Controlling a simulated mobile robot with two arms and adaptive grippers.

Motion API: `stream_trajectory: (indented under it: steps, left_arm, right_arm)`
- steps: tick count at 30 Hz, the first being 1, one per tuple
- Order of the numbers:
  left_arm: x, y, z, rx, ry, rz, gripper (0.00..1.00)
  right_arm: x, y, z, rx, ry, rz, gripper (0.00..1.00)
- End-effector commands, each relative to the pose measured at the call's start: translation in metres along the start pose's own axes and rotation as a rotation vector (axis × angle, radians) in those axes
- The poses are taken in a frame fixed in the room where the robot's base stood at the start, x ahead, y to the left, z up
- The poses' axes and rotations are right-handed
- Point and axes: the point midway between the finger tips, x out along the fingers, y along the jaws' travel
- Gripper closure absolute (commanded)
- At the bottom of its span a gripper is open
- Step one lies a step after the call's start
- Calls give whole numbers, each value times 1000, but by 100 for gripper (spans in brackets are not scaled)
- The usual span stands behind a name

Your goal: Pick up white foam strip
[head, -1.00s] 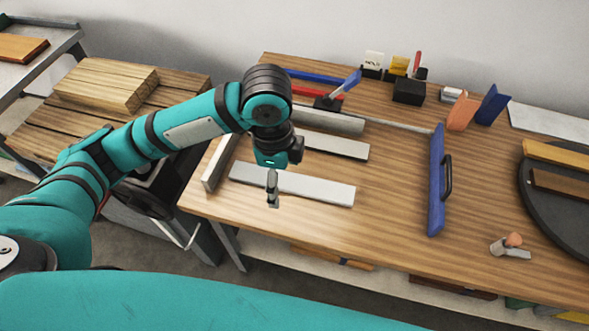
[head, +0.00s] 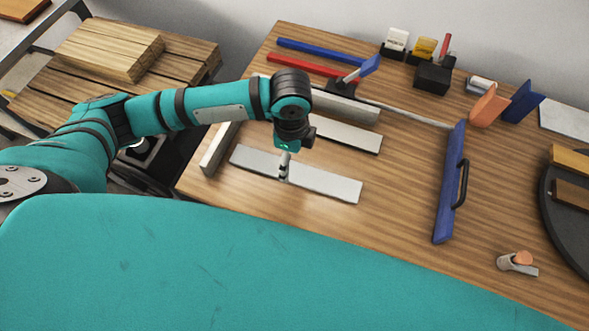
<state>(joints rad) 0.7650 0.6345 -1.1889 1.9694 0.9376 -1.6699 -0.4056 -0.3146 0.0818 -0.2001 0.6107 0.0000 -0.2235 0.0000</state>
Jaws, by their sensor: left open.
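A long white foam strip (head: 325,184) lies flat on the wooden table, slanting down to the right. A second, shorter white strip (head: 347,136) lies behind it, in front of a grey bar (head: 350,108). My left gripper (head: 284,176) points down over the middle of the front strip and covers a small part of it. It is open, with its fingers seen nearly edge-on. I cannot tell whether the fingertips touch the strip. My right gripper is not in view.
A grey block (head: 217,148) stands at the strip's left end. A blue board with a black handle (head: 448,190) stands to the right. Blue (head: 315,50) and red (head: 305,65) bars lie behind. The table (head: 400,200) is bare between the strip and the blue board.

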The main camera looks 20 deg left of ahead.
Motion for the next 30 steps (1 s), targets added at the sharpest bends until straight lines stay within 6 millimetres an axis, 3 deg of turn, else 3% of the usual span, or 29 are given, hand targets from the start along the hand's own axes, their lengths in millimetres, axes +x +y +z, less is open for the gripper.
stream_trajectory:
  steps: [9, 18, 26, 30]
  left_arm:
    - [25, 0, -2, 0, 0, 2, 17]
    - [65, -2, -5, 1, 0, 0, 17]
    - [68, -3, -5, 2, 1, -2, 17]
    - [68, -3, -5, 1, 1, -2, 34]
  right_arm:
    - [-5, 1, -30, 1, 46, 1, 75]
    - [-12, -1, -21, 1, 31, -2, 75]
    - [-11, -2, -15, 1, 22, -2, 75]
    - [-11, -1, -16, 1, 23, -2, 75]
